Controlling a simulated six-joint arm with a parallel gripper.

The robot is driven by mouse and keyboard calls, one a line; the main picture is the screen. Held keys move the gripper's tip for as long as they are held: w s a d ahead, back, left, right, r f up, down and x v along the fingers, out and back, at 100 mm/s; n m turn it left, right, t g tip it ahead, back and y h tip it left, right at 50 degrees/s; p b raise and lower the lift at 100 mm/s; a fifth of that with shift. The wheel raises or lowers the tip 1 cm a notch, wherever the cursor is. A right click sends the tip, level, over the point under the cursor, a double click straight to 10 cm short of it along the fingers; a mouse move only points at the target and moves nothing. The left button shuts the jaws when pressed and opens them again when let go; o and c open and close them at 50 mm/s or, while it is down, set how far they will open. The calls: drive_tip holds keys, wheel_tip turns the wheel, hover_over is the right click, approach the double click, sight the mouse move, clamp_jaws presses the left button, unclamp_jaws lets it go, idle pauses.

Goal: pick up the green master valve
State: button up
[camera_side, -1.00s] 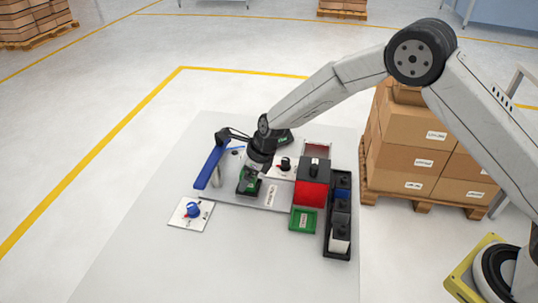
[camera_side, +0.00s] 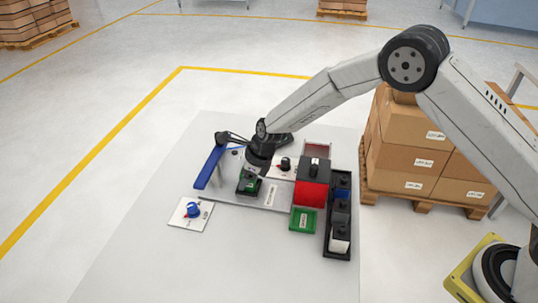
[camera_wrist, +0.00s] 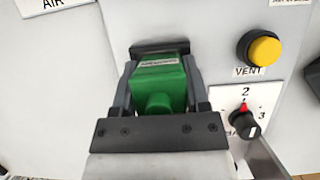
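The green master valve (camera_side: 249,184) is a green block with a dark base on the grey panel. In the wrist view the green block (camera_wrist: 158,84) has a label on its top and a rounded knob facing me. My gripper (camera_side: 252,176) is right above and around it in the side view. In the wrist view the fingers of my gripper (camera_wrist: 158,70) stand on both sides of the block, very close to it. I cannot tell whether they press on it. The dark base shows just beyond the fingers.
A blue lever (camera_side: 210,167) stands close on the left. A red block (camera_side: 312,187), a green tray (camera_side: 303,220) and a black rack (camera_side: 339,243) lie to the right. A yellow VENT button (camera_wrist: 265,50) and a rotary selector (camera_wrist: 243,122) are beside the valve.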

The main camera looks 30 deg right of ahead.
clamp_jaws()
drive_tip(key=shift+r, duration=0.15)
drive_tip(key=shift+r, duration=1.45)
drive_tip(key=s+d+r, duration=0.4)
drive_tip(key=s+r, duration=0.5)
drive_tip(key=s, duration=0.4)
drive_tip(key=shift+s+r, duration=0.2)
drive_tip(key=shift+r, duration=0.2)
